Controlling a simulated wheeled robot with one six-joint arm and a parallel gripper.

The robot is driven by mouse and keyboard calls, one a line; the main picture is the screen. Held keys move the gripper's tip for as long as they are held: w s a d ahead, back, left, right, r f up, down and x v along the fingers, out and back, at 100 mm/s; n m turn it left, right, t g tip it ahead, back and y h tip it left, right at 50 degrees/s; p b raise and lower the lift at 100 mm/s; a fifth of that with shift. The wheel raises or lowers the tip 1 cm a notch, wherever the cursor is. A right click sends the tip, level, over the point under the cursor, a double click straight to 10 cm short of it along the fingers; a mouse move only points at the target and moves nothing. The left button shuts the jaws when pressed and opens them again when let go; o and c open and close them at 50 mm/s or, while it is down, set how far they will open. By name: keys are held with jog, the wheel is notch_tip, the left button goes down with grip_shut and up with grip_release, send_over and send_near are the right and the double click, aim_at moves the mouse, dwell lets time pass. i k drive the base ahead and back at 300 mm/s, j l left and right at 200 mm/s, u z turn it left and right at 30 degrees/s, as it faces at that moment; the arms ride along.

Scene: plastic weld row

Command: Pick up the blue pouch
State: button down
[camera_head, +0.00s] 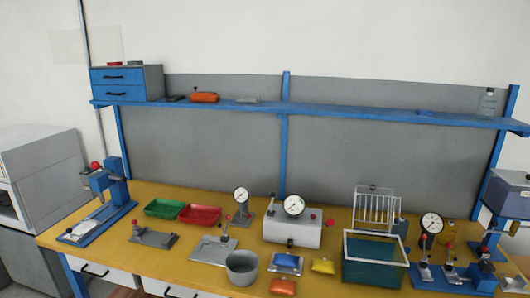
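The blue pouch (287,262) is small and lies near the front of the yellow-topped bench, right of the middle. It appears to rest on or against a light grey piece, though I cannot tell which. An orange pouch (283,287) lies just in front of it at the bench edge. A yellow pouch (323,266) lies to its right. My gripper does not show in this view.
A grey round pot (242,268) stands close left of the blue pouch. A teal bin with a pale rim (375,271) stands to the right. A white gauge box (292,232) stands behind. Bare bench (85,255) shows at left.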

aim_at(287, 259)
jog(key=l, duration=0.1)
jog(key=i+l+u, duration=0.4)
jog(key=i, duration=0.15)
jog(key=i+l+u, duration=0.35)
jog(key=i+l, duration=0.15)
jog(key=i, duration=0.05)
